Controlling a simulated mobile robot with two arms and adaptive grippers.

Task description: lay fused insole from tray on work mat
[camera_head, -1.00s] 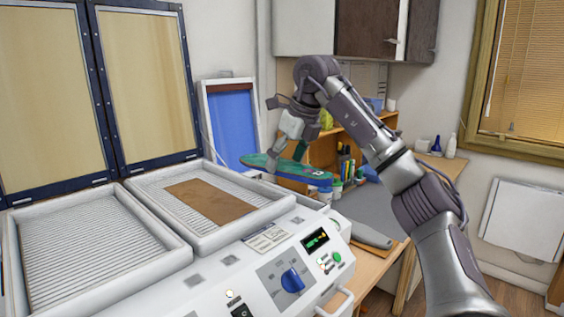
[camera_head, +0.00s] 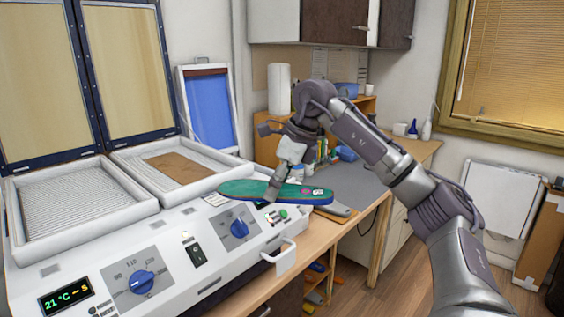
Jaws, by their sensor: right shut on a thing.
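The fused insole (camera_head: 245,187), green on top with a blue edge, hangs level in the air in front of the press. My right gripper (camera_head: 272,191) is shut on its middle from above. The tray in the machine, the right-hand one (camera_head: 213,181), holds only a brown sheet (camera_head: 178,168). A grey work mat (camera_head: 362,186) lies on the bench behind and to the right of the insole. The insole and my right arm hide part of the bench. My left gripper is out of view.
The white heating machine (camera_head: 165,265) with knobs and a second ribbed tray (camera_head: 75,210) fills the left. A jutting handle (camera_head: 285,260) is at its right end. Shelves with bottles and tools stand behind the mat. The mat's right part looks clear.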

